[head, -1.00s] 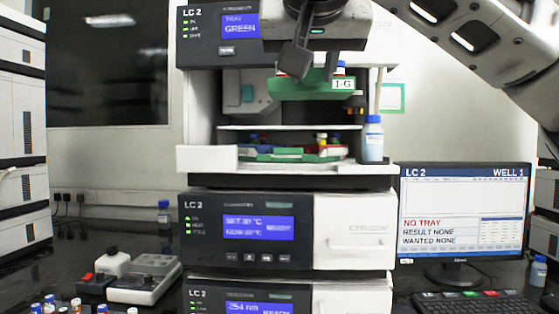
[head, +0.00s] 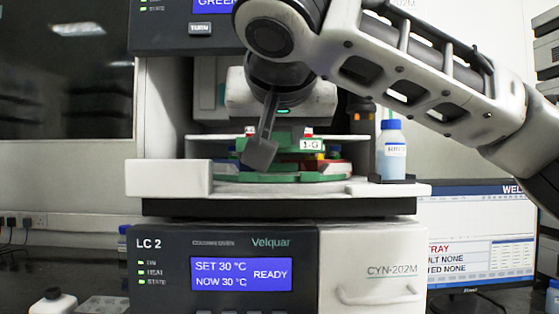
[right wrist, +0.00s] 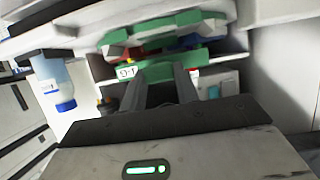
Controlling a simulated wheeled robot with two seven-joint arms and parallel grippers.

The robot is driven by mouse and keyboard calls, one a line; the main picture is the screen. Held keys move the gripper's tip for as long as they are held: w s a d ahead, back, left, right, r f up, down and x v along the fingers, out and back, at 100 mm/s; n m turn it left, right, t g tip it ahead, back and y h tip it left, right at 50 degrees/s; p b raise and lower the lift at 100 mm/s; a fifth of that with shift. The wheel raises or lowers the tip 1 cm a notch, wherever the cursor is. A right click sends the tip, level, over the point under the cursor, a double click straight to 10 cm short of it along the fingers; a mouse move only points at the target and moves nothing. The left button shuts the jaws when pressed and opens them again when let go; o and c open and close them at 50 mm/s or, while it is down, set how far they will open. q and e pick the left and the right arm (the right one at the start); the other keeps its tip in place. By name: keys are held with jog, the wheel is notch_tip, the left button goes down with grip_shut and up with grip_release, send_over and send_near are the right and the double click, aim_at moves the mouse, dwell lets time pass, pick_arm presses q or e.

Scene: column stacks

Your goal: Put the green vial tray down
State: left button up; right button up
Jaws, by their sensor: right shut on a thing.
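The green vial tray (head: 290,144) with its 1-G label and red-capped vials is inside the open bay of the LC 2 stack. It also shows in the right wrist view (right wrist: 152,71), upside down. My right gripper (head: 262,150) is shut on the tray's near side; its two fingers (right wrist: 168,88) reach to it in the wrist view. The tray is low over a round carousel (head: 300,178) with green, red and blue parts. I cannot tell whether the tray touches it. My arm hides part of the bay. My left gripper is not in view.
A blue-capped bottle (head: 391,150) stands at the right of the bay's white front ledge (head: 240,207). A white block (head: 190,174) stands at its left. The heater unit below reads READY (head: 269,274). A monitor (head: 475,240) is at the right.

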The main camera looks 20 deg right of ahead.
notch_tip(320, 180, down, 3)
jog(key=shift+f, duration=0.1)
jog(key=o, duration=1)
jog(key=shift+w, duration=0.1)
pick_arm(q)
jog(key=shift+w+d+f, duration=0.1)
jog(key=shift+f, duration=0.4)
